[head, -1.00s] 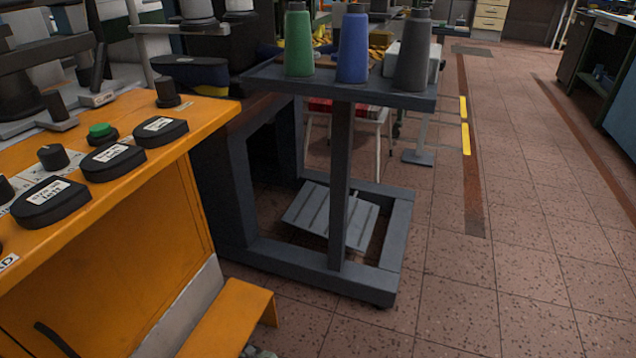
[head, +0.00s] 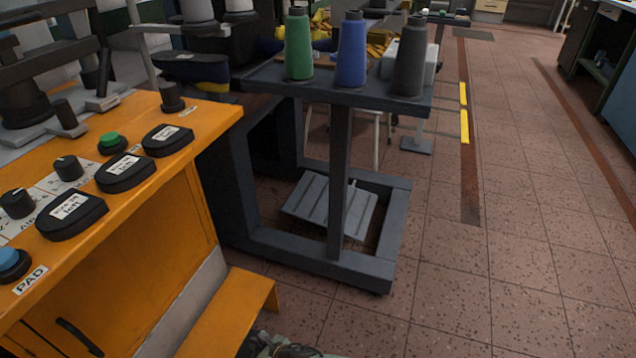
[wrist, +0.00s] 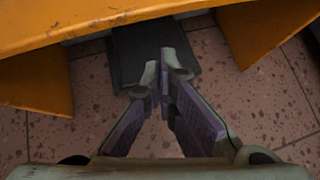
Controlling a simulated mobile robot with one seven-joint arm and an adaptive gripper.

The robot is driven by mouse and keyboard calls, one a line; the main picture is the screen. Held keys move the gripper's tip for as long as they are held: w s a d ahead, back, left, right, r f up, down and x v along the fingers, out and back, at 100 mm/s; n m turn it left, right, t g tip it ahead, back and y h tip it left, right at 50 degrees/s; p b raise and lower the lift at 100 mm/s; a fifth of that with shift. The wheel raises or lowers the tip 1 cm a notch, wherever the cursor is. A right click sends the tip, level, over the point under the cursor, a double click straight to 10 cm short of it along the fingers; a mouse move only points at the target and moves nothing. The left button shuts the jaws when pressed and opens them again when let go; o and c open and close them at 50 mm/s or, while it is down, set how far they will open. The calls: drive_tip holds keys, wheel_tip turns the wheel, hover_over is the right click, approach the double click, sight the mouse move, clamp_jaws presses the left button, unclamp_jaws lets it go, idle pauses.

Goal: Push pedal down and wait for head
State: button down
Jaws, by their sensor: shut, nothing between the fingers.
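A dark flat pedal-like plate (wrist: 155,48) lies low over the floor in the wrist view, between two orange supports and partly under an orange edge. My gripper (wrist: 157,75) is shut and empty. Its fingertips point at the plate and overlap its near part in the picture; I cannot tell whether they touch it. The orange machine (head: 130,250) stands at the left in the head view, with knobs and labelled black pads on top. The dark plate is not visible there. The machine's head is not clearly identifiable.
A dark stand (head: 330,260) beside the machine bears green (head: 299,45), blue (head: 352,50) and grey (head: 410,58) thread cones. A grey ribbed treadle (head: 315,200) sits inside its base. An orange step-like ledge (head: 230,310) juts out low. Tiled floor (head: 500,270) is open at right.

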drive_tip(key=shift+p+v, duration=1.2)
drive_tip(key=shift+v, duration=0.65)
